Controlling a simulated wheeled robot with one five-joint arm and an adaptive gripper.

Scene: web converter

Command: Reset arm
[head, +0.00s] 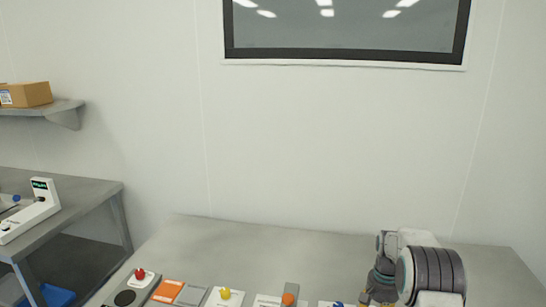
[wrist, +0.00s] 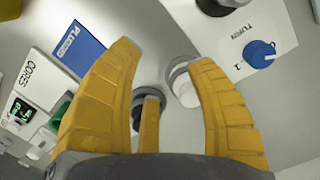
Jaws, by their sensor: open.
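In the head view my arm (head: 425,272) is at the lower right, over the bench (head: 300,238).
The bench front carries a red button (head: 140,274), an orange plate (head: 168,291), a yellow knob (head: 225,293) and an orange knob (head: 288,298). A blue knob (wrist: 259,53) and a blue plate (wrist: 78,48) show in the wrist view. The bench's back is clear.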

